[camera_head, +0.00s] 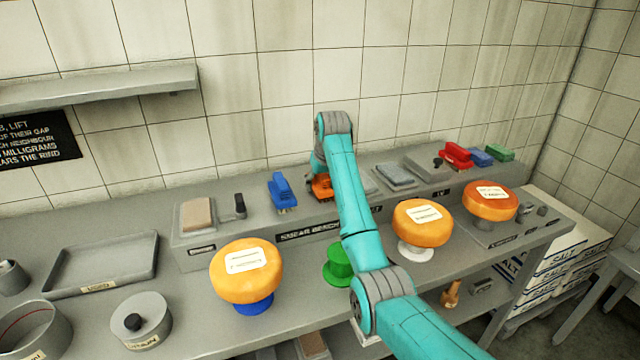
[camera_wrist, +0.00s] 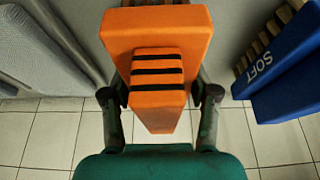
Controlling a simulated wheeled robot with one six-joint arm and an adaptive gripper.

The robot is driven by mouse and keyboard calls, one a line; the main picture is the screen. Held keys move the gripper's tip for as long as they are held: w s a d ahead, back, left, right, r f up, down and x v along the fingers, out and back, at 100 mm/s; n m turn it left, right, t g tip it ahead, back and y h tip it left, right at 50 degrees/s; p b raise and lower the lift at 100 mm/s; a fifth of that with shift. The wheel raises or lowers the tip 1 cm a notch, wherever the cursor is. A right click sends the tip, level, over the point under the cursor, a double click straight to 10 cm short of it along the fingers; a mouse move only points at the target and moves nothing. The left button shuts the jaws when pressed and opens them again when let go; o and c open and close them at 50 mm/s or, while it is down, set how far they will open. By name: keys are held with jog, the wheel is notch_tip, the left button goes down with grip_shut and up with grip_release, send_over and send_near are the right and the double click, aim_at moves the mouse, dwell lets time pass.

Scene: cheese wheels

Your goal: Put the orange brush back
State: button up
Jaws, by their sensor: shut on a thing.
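The orange brush (camera_wrist: 158,68) is between my gripper's fingers (camera_wrist: 160,95) in the wrist view, with dark stripes on its grip. In the head view the orange brush (camera_head: 321,187) shows at the raised back ledge, partly hidden by my arm. My gripper is shut on it; the fingers are mostly hidden in the head view. Whether the brush touches the ledge I cannot tell. A blue brush (camera_head: 282,191) marked SOFT stands on the ledge to its left, and also shows in the wrist view (camera_wrist: 285,70).
The raised ledge (camera_head: 300,228) also bears a tan block (camera_head: 197,215), a grey pad (camera_head: 395,177) and red (camera_head: 455,155), blue and green brushes at the right. Orange cheese wheels (camera_head: 245,270) on stands and an empty green stand (camera_head: 338,265) are in front. A grey tray (camera_head: 100,265) is at left.

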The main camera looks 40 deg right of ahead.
jog(key=shift+f, duration=0.25)
jog(key=o, duration=1)
